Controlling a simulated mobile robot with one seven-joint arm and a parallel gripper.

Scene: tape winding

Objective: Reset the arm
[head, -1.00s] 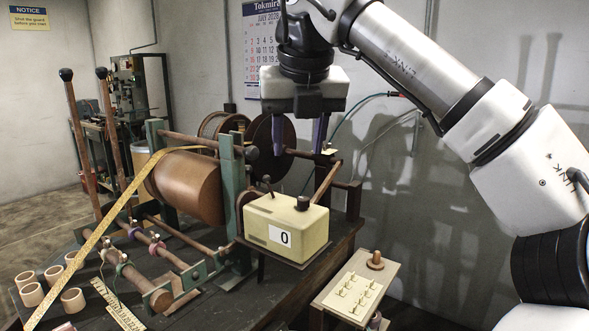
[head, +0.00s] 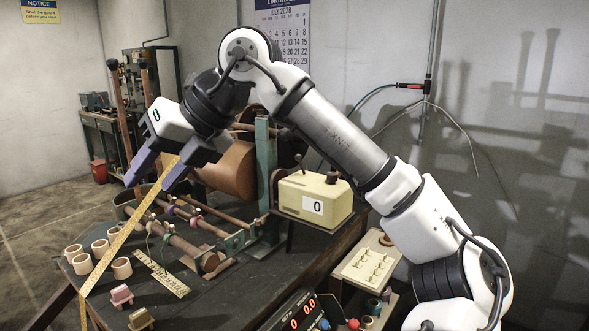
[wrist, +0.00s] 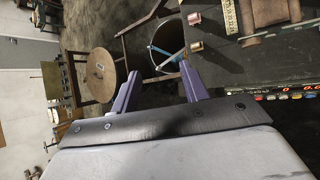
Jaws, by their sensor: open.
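My gripper (head: 150,184) is in the upper left of the head view, pointing down and left with its purple fingers apart. In the wrist view my gripper (wrist: 157,72) is open, with nothing between the fingers. In the head view the yellow measuring-style tape (head: 118,240) crosses by the fingers, but I cannot tell its depth there. The winding machine's brown drum (head: 228,172) is partly hidden behind my gripper. The cream counter box (head: 316,198) shows 0.
A pegged board (head: 368,264) stands at right.

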